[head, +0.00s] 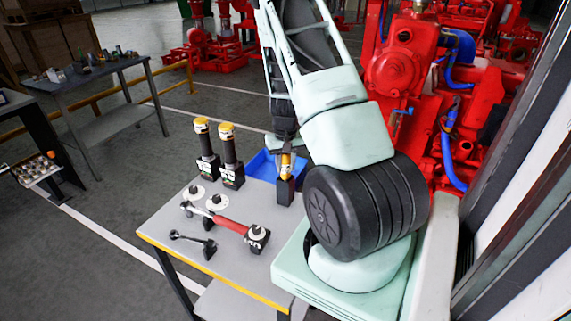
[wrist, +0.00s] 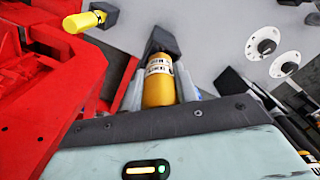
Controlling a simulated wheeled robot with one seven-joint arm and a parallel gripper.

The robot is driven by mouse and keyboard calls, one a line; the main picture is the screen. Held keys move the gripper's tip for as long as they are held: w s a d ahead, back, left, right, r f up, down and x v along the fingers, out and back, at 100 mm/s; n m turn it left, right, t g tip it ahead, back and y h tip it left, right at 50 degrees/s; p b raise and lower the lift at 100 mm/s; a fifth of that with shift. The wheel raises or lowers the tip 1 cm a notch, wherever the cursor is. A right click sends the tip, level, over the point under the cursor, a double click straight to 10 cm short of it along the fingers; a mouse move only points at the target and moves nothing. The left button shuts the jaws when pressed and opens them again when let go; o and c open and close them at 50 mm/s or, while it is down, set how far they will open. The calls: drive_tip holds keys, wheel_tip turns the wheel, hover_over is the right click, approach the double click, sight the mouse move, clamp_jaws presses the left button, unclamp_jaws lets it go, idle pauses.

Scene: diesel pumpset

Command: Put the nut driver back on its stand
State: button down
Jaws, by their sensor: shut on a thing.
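The nut driver, a yellow cylinder with a white label (wrist: 158,82), is between the fingers of my gripper (wrist: 160,95). Its yellow part also shows in the head view (head: 286,171), below my gripper (head: 286,150), which is shut on it. A dark block (head: 285,191) is directly under the yellow part, on the table near the blue bin. In the wrist view, the dark block (wrist: 162,41) is at the far end of the cylinder. I cannot tell whether the driver is seated in the block or just above it. The driver looks near upright.
Two yellow-topped tools (head: 203,140) (head: 229,155) stand in dark bases to the left on the grey table (head: 188,256). A blue bin (head: 262,164) is behind the driver.

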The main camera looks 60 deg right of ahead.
drive_tip(key=shift+f+b, duration=0.65)
drive_tip(key=shift+f, duration=0.2)
drive_tip(key=c, duration=1)
unclamp_jaws()
drive_tip(key=shift+r, duration=0.1)
wheel_tip(320, 180, up, 17)
drive_tip(key=b, duration=0.1)
drive_tip(key=shift+r+b, duration=0.15)
drive_tip(key=shift+b, duration=0.25)
drive_tip(key=shift+w, duration=0.1)
